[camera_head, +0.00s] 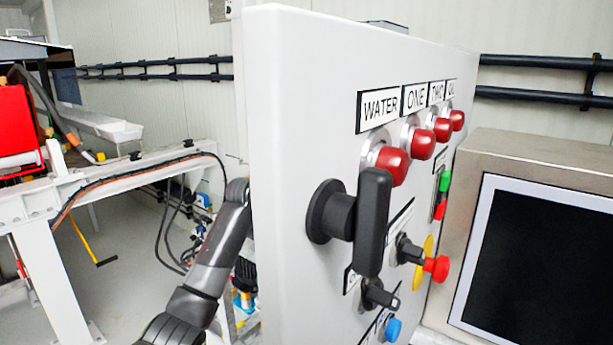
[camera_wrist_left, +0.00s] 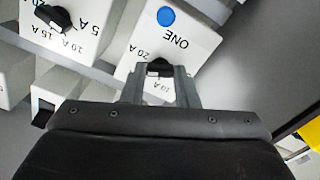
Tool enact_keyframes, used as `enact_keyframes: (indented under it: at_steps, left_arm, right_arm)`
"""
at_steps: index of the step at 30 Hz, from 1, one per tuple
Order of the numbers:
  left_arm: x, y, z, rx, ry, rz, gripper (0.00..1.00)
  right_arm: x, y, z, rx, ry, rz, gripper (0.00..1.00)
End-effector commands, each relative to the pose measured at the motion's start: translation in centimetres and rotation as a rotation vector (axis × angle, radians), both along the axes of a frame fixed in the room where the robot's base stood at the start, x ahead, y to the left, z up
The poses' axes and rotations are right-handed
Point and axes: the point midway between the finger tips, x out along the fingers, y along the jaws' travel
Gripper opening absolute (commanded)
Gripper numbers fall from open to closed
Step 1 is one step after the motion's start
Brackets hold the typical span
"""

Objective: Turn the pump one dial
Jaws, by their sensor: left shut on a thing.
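In the left wrist view the pump one dial (camera_wrist_left: 158,66) is a small black knob on a white box (camera_wrist_left: 192,48) labelled ONE. The marks 20 A and 10 A show beside it, upside down. My left gripper (camera_wrist_left: 160,74) is shut on the dial, one finger on each side. The fingers hide part of the knob and its lower mark. In the head view my left arm goes behind the grey control panel (camera_head: 290,150), which hides the gripper and the dial. My right gripper is in neither view.
Another white box with a black dial (camera_wrist_left: 52,18), marked 5 A, 10 A and 15 A, stands left of box ONE. A blue button (camera_wrist_left: 166,16) sits above the ONE label. The panel carries a large black switch (camera_head: 372,222) and red lamps. A dark screen (camera_head: 545,262) stands right.

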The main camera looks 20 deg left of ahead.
Motion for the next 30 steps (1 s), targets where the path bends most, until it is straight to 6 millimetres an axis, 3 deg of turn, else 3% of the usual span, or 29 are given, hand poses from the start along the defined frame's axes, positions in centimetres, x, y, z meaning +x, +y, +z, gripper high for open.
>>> enact_keyframes:
  at_steps: [10,26,27,30]
  left_arm:
    - [0.01,0.01,-0.38,0.132,-0.04,-0.001,0.04]
    - [0.03,0.02,-0.37,0.154,-0.047,-0.001,0.04]
    - [0.03,0.01,-0.36,0.154,-0.047,-0.001,0.3]
    - [0.03,0.01,-0.29,0.153,-0.049,0.0,0.43]
  right_arm:
    - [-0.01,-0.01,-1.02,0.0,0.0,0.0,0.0]
    - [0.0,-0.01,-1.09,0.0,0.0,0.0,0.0]
    - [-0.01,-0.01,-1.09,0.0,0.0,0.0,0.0]
    - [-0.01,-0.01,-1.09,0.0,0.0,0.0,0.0]
